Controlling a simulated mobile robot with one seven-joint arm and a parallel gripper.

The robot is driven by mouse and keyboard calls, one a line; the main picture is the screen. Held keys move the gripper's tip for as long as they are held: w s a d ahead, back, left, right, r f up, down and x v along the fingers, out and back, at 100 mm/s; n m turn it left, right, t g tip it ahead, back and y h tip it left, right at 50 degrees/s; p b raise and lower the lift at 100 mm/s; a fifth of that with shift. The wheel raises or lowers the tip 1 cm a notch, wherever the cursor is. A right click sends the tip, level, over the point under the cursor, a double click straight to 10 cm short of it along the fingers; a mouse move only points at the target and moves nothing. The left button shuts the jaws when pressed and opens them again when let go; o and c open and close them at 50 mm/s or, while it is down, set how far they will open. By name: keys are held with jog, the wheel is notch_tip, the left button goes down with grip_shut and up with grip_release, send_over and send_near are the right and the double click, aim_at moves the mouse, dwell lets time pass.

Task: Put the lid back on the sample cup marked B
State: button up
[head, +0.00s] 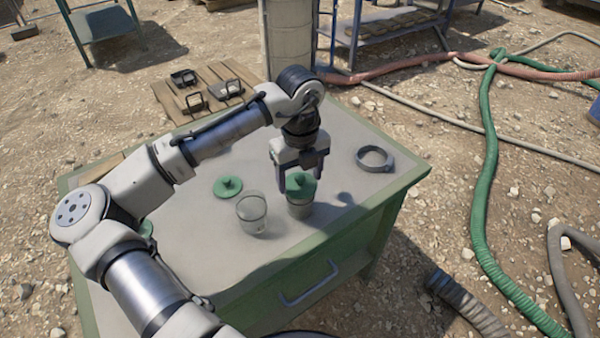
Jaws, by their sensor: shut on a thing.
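My gripper (301,183) is shut on a green knobbed lid (300,190). The lid is right at the top of a sample cup (299,210) on the table; I cannot tell whether it is seated on the rim. Left of this cup stands a clear, open sample cup (252,214). A second green knobbed lid (227,187) lies on the table behind and left of the open cup. No letter can be read on either cup, so I cannot tell which is B.
The cups stand on a green-edged table (195,262) with a drawer handle (309,284). A grey ring (374,159) lies at its right. Another green item (146,228) is partly hidden by my arm. A pallet (208,92) with metal brackets lies behind; hoses (484,190) run on the right.

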dwell(0.3)
jog(key=o, duration=1)
jog(key=shift+o, duration=0.9)
jog(key=shift+r, duration=0.1)
jog(key=shift+r+p, duration=3.25)
jog(key=shift+r, duration=0.2)
grip_shut()
